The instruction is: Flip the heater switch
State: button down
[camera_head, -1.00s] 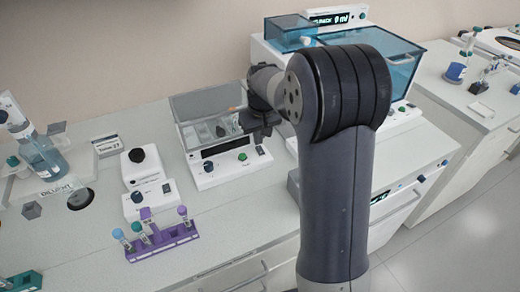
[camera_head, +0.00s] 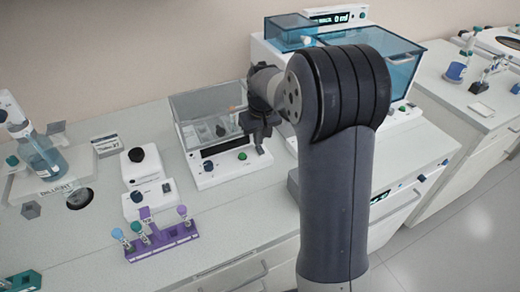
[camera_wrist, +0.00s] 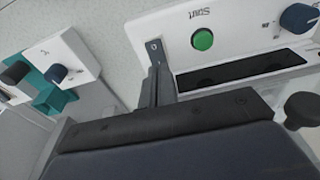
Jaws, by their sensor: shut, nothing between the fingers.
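The heater is the white device (camera_head: 226,172) with a clear lid, standing mid-bench. In the wrist view its front panel (camera_wrist: 180,22) appears upside down, with a green Start button (camera_wrist: 203,40) and a blue knob (camera_wrist: 299,18). Beside the button, at the panel's end, is a small dark grey rocker switch (camera_wrist: 154,46) marked with a 0. My gripper (camera_head: 261,147) is shut and empty, pointing down at the panel's front right corner. In the wrist view the fingertips (camera_wrist: 157,72) are right at the switch and cover part of it. I cannot tell whether they touch it.
A purple rack (camera_head: 163,241) with capped tubes stands at the front left. A small white device with a black knob (camera_head: 137,155) is left of the heater. A larger machine with a blue clear cover (camera_head: 385,48) stands close on the right, behind my arm.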

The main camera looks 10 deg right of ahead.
aim_at(259, 148)
jog(key=shift+f+b, duration=0.45)
jog(key=shift+f, duration=0.3)
jog(key=shift+r, duration=0.15)
notch_tip(259, 148, up, 7)
jog(key=p, duration=0.5)
jog(key=shift+p, duration=0.4)
jog(key=shift+f, duration=0.25)
notch_tip(259, 148, down, 7)
jog(key=b, duration=0.5)
jog(key=shift+r+b, duration=0.1)
jog(key=shift+b, duration=0.3)
jog(key=shift+r, duration=0.1)
